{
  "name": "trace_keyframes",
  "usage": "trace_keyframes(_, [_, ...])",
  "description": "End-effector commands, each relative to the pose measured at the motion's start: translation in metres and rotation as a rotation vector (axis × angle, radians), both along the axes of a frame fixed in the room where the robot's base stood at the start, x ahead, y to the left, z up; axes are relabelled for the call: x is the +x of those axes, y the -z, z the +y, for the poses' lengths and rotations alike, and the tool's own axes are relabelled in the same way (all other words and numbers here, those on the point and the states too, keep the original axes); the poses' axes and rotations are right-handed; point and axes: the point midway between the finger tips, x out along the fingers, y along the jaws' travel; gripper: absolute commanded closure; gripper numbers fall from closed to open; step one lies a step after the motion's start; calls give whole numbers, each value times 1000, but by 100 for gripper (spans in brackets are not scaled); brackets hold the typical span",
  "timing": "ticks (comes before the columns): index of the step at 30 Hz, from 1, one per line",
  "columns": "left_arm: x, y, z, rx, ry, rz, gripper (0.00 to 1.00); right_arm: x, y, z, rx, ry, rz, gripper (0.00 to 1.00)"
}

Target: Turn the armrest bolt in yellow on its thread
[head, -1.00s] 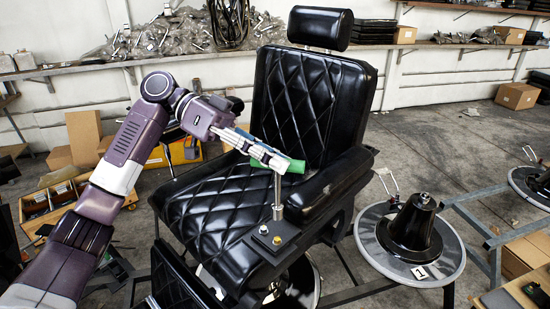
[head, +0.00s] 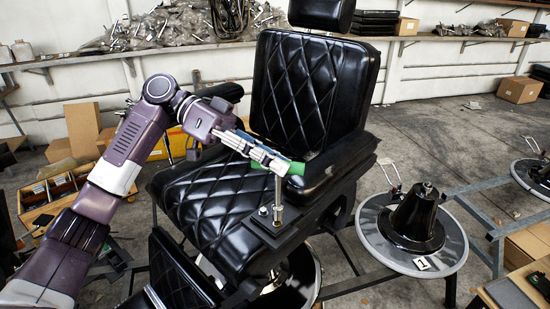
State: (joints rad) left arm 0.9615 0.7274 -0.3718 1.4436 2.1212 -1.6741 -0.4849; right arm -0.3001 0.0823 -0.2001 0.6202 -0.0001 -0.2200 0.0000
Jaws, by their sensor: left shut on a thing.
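The black barber chair (head: 310,95) has an armrest (head: 335,165) on its right side and a metal mounting plate (head: 258,226) at the seat's front corner. My left gripper (head: 272,163) is shut on the green handle of a tool (head: 296,169). The tool's thin metal shaft stands nearly upright over the plate. Its socket end (head: 278,214) is down at the plate, where it hides the yellow armrest bolt; I cannot tell how fully it is seated. A second, grey-looking bolt (head: 263,211) shows beside it. My right gripper is not in view.
A black chair base on a round grey plate (head: 375,235) stands to the right. A wooden organizer box (head: 50,200) and cardboard boxes (head: 83,130) are at the left. A shelf with bagged parts (head: 165,30) runs along the back wall. Open floor lies behind the base.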

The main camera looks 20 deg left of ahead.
Motion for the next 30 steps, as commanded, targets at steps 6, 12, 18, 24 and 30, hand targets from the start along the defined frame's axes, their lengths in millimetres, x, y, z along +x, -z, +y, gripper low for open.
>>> trace_keyframes(6, [0,3,-1,-2,0,-1,100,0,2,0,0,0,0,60])
trace_keyframes(12, [0,3,-1,-1,0,-1,100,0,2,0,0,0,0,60])
trace_keyframes(18, [0,3,0,-2,1,-2,100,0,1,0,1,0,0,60])
trace_keyframes(24, [0,3,0,-1,0,-1,100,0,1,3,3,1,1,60])
trace_keyframes(30, [0,6,0,-1,0,-1,100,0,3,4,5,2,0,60])
